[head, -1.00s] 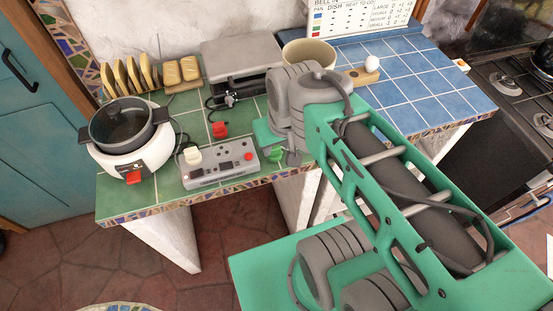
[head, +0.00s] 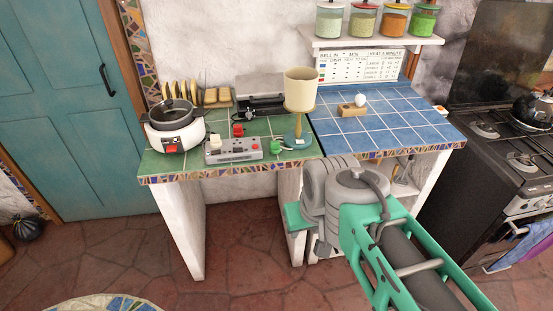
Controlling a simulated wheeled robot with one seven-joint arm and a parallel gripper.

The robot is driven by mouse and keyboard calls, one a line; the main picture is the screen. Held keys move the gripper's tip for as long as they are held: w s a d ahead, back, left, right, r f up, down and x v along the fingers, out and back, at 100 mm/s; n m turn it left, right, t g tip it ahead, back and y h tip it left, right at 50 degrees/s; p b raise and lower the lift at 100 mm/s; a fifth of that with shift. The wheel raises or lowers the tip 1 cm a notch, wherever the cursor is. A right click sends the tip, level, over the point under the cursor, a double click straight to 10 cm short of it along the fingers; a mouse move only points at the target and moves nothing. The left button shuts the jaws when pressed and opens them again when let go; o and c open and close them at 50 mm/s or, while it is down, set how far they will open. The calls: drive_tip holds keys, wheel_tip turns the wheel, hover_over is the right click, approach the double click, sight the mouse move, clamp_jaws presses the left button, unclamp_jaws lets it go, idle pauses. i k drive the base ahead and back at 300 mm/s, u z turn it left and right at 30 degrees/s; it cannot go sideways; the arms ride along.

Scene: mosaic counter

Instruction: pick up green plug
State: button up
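The green plug (head: 276,147) lies on the green tiled counter, near its front edge. It is just right of the grey power strip (head: 234,152) and left of the lamp's base, apart from the strip. My arm reaches in from the lower right, and its wrist end is in front of the counter, below and to the right of the plug. The arm's own grey and green housings hide my gripper's fingers, so whether they are open or shut does not show. The green plug lies clear of the arm on the counter.
A white plug (head: 214,142) sits on the strip and a red plug (head: 238,130) is behind it. A lamp with a cream shade (head: 300,88) stands right of the green plug. A white cooker (head: 175,136) is at left. The blue tiled counter (head: 390,120) is mostly clear.

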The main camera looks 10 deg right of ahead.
sight(274, 147)
drive_tip(key=u, duration=0.65)
drive_tip(key=i, duration=0.75)
drive_tip(key=u, duration=0.65)
drive_tip(key=i, duration=0.95)
